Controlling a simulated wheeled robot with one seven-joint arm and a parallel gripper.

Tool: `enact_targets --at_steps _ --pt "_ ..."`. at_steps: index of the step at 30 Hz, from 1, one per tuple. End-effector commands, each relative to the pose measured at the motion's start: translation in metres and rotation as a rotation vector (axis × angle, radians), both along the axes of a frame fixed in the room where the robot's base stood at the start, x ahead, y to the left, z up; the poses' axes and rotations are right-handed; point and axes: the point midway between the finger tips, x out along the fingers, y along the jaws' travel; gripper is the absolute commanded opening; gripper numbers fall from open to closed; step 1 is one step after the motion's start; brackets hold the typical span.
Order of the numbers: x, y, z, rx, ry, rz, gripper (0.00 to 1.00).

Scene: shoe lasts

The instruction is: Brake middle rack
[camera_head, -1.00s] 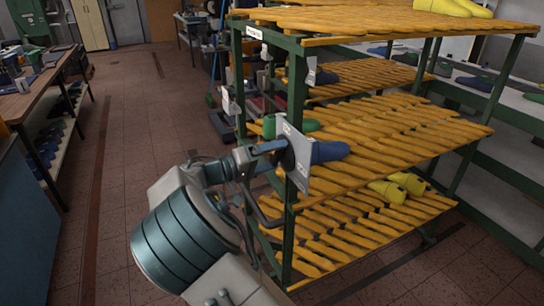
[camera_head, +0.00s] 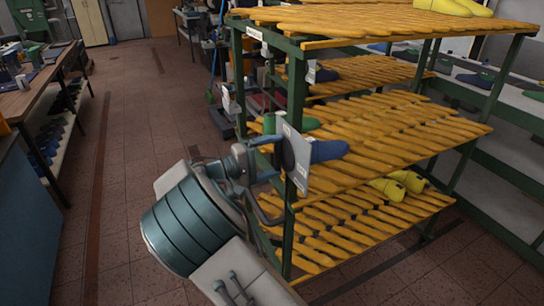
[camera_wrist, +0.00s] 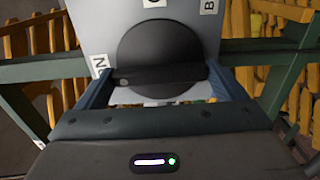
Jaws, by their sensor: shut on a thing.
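A grey plate (camera_head: 300,160) is fixed at the near-left post of the green rack with yellow slatted shelves (camera_head: 400,130). In the wrist view the plate (camera_wrist: 195,20) carries a round black knob (camera_wrist: 165,50) with a raised bar. White labels sit around the knob: N at left, a partly cut-off letter at top, B at upper right. The bar lies nearly level, its left end near N. My gripper (camera_wrist: 160,85) has its two blue fingers at the bar's two ends, shut on the knob. In the head view my gripper (camera_head: 266,150) reaches the plate from the left.
Shoe lasts lie on the shelves: a blue one (camera_head: 328,150) just behind the plate, yellow ones (camera_head: 398,186) lower down. Other racks (camera_head: 350,75) stand behind. A workbench (camera_head: 35,85) is at the left. The tiled floor (camera_head: 125,160) between is open.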

Motion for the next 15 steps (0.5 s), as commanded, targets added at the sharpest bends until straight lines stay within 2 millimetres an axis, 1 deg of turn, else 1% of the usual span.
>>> enact_targets --at_steps 9,10,15 --pt "0.0002 0.0006 0.0003 -0.003 0.004 0.003 0.68" --pt "0.0002 0.0006 0.0003 -0.003 0.004 0.003 0.99" --pt "0.0002 0.0002 0.0001 -0.002 0.002 0.002 1.0"
